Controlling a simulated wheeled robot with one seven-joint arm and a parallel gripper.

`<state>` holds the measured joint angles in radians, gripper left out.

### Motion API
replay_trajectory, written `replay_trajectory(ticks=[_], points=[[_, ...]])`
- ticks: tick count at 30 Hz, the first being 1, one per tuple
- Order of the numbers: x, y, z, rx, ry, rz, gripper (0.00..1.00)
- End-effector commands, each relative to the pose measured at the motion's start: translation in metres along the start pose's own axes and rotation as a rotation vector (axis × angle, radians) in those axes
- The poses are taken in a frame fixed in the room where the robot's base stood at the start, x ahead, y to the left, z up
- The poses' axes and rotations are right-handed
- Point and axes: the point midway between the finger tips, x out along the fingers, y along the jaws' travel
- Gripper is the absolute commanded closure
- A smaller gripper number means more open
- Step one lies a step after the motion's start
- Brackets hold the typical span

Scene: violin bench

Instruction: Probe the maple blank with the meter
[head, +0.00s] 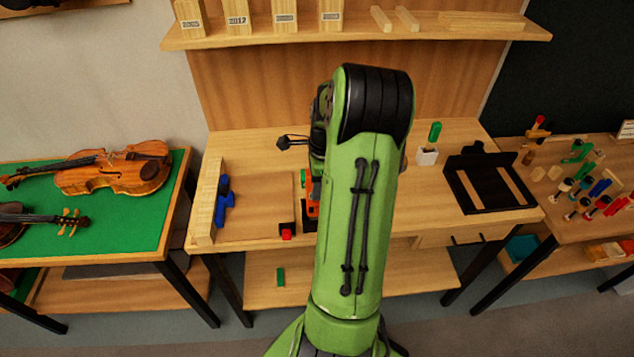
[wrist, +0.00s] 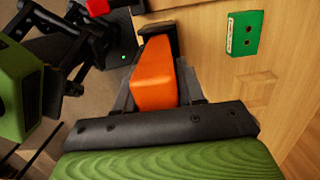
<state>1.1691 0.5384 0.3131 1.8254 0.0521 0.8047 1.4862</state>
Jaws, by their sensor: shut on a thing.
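The meter (wrist: 153,75) is an orange body with a black end, and my gripper (wrist: 157,85) is shut on it in the wrist view. Part of its orange body (head: 312,207) also shows in the head view, beside my green arm, which hides most of the gripper. A long pale wooden piece (head: 208,200) stands at the left end of the bench with a blue clamp-like part (head: 224,202) beside it. Another wooden strip (head: 468,188) lies in the black frame (head: 487,208) at the right. I cannot tell which is the maple blank.
A green box (wrist: 244,32) lies on the bench near the meter. A red-and-black item (head: 287,231) sits at the front edge. Violins (head: 118,177) lie at left. The bench between blue part and meter is mostly clear.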

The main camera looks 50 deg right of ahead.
Motion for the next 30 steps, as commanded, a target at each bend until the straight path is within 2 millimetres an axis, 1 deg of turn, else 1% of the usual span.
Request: replay_trajectory(ticks=[14, 15, 20, 21, 28, 30], points=[[0.015, 0.000, -0.002, 0.000, 0.000, 0.000, 1.00], [0.015, 0.000, -0.002, 0.000, 0.000, 0.000, 0.58], [0.014, 0.000, -0.002, 0.000, 0.000, 0.000, 0.34], [0.014, 0.000, -0.002, 0.000, 0.000, 0.000, 0.32], [0.014, 0.000, -0.002, 0.000, 0.000, 0.001, 0.32], [0.010, 0.000, -0.002, 0.000, 0.000, -0.001, 0.32]])
